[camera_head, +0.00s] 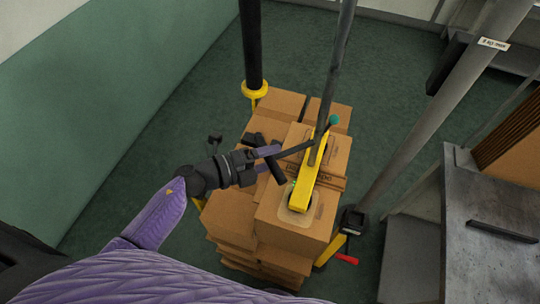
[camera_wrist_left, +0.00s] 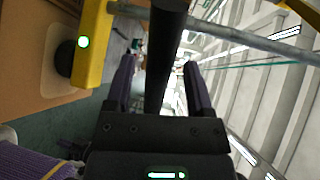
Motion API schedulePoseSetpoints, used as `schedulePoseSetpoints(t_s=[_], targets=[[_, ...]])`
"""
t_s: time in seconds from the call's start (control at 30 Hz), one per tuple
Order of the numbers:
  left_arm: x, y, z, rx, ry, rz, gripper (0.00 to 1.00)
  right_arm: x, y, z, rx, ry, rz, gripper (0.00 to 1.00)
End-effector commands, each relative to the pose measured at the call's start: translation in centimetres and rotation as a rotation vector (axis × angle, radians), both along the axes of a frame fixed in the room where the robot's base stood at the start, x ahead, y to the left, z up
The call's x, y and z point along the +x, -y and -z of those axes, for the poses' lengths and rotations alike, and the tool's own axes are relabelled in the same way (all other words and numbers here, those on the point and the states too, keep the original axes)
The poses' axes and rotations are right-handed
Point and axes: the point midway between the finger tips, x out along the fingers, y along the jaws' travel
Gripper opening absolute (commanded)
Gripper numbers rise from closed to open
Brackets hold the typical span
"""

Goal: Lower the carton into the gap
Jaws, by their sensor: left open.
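Brown cartons form a stack in the head view. A yellow lifting bar (camera_head: 305,188) lies over the top of a near carton (camera_head: 292,228) and a printed carton (camera_head: 318,180) behind it. In the left wrist view, the bar (camera_wrist_left: 92,45) has a black pad against a carton face (camera_wrist_left: 30,75). My left gripper (camera_head: 277,155) is open beside the bar, its purple fingers either side of a dark handle rod (camera_wrist_left: 168,50). I cannot tell whether they touch the rod. The gap is not clearly visible. My right gripper is not in view.
A black post with a yellow collar (camera_head: 255,90) stands behind the stack. A grey pole (camera_head: 440,105) slants up at the right. A red-handled lever (camera_head: 347,259) is low beside the stack. A grey metal cabinet (camera_head: 500,225) is at the right. Green floor (camera_head: 185,125) is clear at the left.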

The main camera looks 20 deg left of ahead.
Motion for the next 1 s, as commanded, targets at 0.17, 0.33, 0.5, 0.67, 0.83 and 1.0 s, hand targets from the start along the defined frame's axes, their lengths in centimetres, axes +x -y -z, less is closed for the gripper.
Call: schedulePoseSetpoints(t_s=[0.17,0.33,0.5,0.67,0.83,1.0], targets=[[-2.5,-2.7,-0.5,0.005,-0.003,0.000,0.68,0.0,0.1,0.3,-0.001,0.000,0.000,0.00],[-5.0,-5.4,-1.2,0.005,-0.004,0.002,0.68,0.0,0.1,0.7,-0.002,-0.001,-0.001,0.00],[-6.2,-6.7,-1.7,0.001,-0.001,0.001,0.68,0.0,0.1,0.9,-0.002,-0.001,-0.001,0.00],[-6.2,-6.8,-1.8,0.001,-0.001,0.001,0.68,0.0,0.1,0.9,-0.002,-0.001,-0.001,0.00],[-6.1,-6.4,-1.1,-0.046,0.003,0.004,0.71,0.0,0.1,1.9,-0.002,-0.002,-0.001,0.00],[-5.7,-5.7,0.7,-0.240,-0.006,-0.025,0.71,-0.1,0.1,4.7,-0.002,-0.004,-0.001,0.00]])
